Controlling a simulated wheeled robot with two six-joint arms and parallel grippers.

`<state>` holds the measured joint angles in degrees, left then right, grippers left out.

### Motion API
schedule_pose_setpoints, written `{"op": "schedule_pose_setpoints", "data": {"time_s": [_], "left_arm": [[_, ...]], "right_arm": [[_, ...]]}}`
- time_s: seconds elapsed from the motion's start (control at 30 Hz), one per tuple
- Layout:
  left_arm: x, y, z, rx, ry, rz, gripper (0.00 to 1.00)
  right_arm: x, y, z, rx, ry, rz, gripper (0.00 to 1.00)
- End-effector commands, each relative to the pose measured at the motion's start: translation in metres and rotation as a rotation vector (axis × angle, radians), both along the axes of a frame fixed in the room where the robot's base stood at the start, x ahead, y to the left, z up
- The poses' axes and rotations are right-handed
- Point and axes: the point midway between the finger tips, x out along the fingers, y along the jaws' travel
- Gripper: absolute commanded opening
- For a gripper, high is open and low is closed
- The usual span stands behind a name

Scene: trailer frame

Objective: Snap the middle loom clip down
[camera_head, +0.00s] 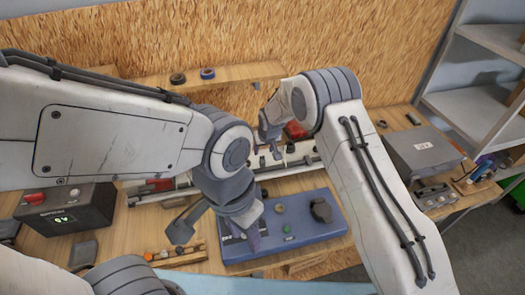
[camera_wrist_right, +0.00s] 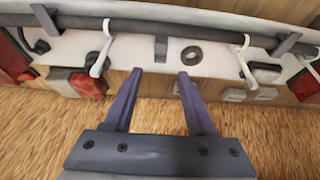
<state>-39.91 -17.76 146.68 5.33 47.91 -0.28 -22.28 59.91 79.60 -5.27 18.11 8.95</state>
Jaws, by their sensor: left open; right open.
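The loom, a dark cable (camera_wrist_right: 205,33), runs along the white trailer frame (camera_wrist_right: 130,52) in the right wrist view. A short grey clip tab (camera_wrist_right: 161,48) stands at the middle of the frame, with other grey tabs to its left (camera_wrist_right: 45,20) and right (camera_wrist_right: 286,44). Whether the middle one is snapped down I cannot tell. My right gripper (camera_wrist_right: 160,82) is open and empty, its purple fingertips just short of the frame below the middle tab. In the head view it (camera_head: 270,138) is partly hidden.
White hooks (camera_wrist_right: 99,58) (camera_wrist_right: 245,62), a dark ring (camera_wrist_right: 192,56) and red lamps (camera_wrist_right: 86,83) sit along the frame. The blue tray (camera_head: 300,232), a black battery box (camera_head: 65,208) and a grey box (camera_head: 422,150) stand on the bench.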

Motion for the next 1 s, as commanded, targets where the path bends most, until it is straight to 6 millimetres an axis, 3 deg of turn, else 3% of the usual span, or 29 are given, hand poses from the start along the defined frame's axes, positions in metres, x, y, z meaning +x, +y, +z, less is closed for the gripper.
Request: {"op": "schedule_pose_setpoints", "data": {"time_s": [0.1, 0.33, 0.77, 0.9, 0.93, 1.0], "left_arm": [[0.000, 0.000, 0.014, 0.000, 0.000, 0.001, 0.44], [0.000, 0.000, 0.023, 0.000, 0.000, 0.002, 0.44], [0.000, 0.000, 0.025, 0.000, 0.000, 0.002, 0.44], [0.000, 0.000, 0.025, 0.000, 0.000, 0.002, 0.44], [0.000, 0.000, 0.025, 0.000, 0.000, 0.002, 0.44], [0.000, 0.000, 0.025, 0.000, 0.000, 0.002, 0.44]], "right_arm": [[0.007, 0.002, -0.016, -0.001, 0.002, 0.000, 0.56], [0.016, 0.005, -0.040, 0.000, 0.001, 0.000, 0.56], [0.019, 0.006, -0.048, 0.000, 0.000, 0.000, 0.56], [0.019, 0.006, -0.048, 0.000, 0.000, 0.000, 0.07], [0.019, 0.006, -0.048, 0.000, 0.000, 0.000, 0.00], [0.019, 0.006, -0.048, 0.000, 0.000, 0.000, 0.00]]}}
